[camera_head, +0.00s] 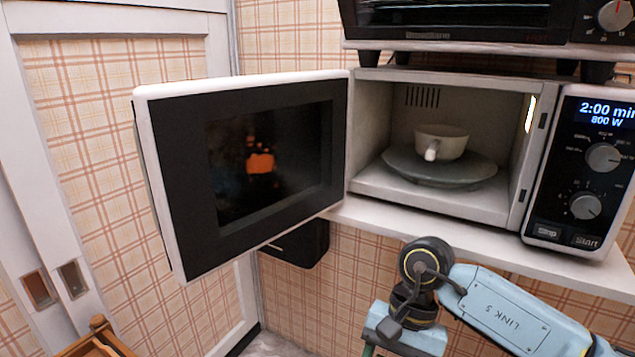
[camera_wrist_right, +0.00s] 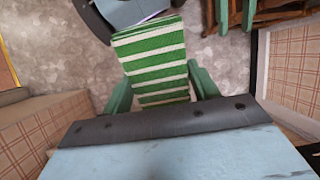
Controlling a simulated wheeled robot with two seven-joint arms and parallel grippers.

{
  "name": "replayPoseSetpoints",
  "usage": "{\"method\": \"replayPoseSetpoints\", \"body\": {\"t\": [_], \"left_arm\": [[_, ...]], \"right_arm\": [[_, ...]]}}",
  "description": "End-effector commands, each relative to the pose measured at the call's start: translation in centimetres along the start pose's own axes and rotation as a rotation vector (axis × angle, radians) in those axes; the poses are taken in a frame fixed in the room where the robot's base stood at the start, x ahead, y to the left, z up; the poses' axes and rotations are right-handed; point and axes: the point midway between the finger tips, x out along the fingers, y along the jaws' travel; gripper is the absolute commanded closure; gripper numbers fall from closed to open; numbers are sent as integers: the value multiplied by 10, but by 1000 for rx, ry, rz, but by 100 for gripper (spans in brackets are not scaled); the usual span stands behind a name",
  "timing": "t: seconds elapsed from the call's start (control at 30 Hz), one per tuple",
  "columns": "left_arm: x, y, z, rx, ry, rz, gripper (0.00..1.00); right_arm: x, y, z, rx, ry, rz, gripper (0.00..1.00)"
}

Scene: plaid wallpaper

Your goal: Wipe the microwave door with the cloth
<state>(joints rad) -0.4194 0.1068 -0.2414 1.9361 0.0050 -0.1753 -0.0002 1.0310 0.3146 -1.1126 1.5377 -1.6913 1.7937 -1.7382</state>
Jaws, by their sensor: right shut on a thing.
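The microwave (camera_head: 365,195) stands on a white shelf with its door (camera_head: 175,180) swung open to the left. The dark glass inside the door shows an orange patch (camera_head: 260,162) with dark bluish smudges around it. In the right wrist view, my right gripper (camera_wrist_right: 161,84) is shut on a green-and-white striped cloth (camera_wrist_right: 150,42), which sticks out beyond the fingers. In the head view, my right wrist is below the microwave, at the bottom edge; the cloth is out of that view. The cloth is apart from the door. My left gripper is in neither view.
A white cup (camera_head: 442,140) sits on the plate (camera_head: 425,172) inside the microwave. An oven (camera_head: 470,48) stands on top of it. A white door frame (camera_head: 40,170) is at the left. Wooden furniture (camera_head: 95,340) is at lower left. Space before the open door is clear.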

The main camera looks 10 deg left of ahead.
Motion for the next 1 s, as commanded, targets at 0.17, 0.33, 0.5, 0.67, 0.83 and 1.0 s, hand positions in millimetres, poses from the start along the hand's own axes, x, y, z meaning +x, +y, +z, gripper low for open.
{"method": "replayPoseSetpoints", "body": {"t": [0.17,0.33,0.5,0.67,0.83,1.0], "left_arm": [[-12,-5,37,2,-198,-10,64],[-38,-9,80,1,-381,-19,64],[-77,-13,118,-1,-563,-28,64],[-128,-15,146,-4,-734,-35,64],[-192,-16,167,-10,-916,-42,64],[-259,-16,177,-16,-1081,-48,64]], "right_arm": [[-34,-47,52,190,-182,-147,59],[-66,-82,92,394,-341,-354,59],[-106,-108,126,586,-470,-614,59],[-150,-126,149,733,-551,-879,59],[-195,-134,164,845,-591,-1154,59],[-232,-131,169,912,-587,-1385,59]]}}
